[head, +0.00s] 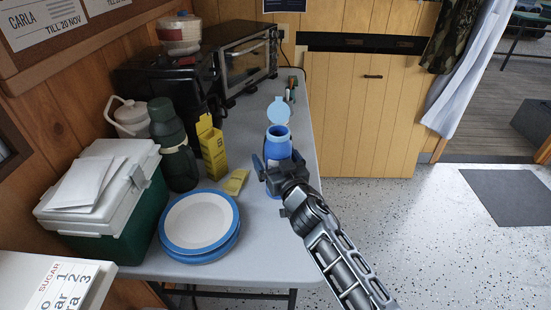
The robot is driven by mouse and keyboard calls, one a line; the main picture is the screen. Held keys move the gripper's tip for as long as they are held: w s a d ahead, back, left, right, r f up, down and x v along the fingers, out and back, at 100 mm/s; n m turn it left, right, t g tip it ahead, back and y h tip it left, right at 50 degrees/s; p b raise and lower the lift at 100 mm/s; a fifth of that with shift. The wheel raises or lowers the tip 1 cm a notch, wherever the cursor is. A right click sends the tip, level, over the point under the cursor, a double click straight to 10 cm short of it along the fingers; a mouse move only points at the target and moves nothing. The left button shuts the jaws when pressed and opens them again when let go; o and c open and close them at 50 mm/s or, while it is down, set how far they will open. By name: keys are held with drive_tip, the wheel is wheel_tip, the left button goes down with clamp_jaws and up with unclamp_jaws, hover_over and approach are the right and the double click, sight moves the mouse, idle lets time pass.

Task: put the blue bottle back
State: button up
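The blue bottle (278,146) stands upright near the right edge of the grey table, in the middle of the head view. The gripper hides part of the lower bottle. I cannot tell whether the fingers press on it or only stand beside it.
Left of the bottle are a yellow box (212,148), a yellow packet (236,182), stacked blue-rimmed plates (200,222), a dark green flask (174,150) and a green cool box (130,225). A toaster oven (248,58) stands behind. Bare table (245,120) lies left of the bottle.

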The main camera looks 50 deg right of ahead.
drive_tip(key=shift+s+a+r, duration=0.1)
drive_tip(key=b+v, duration=0.2)
drive_tip(key=v, duration=0.9)
drive_tip(key=shift+s+a+b, duration=0.15)
drive_tip(key=shift+s+b, duration=0.2)
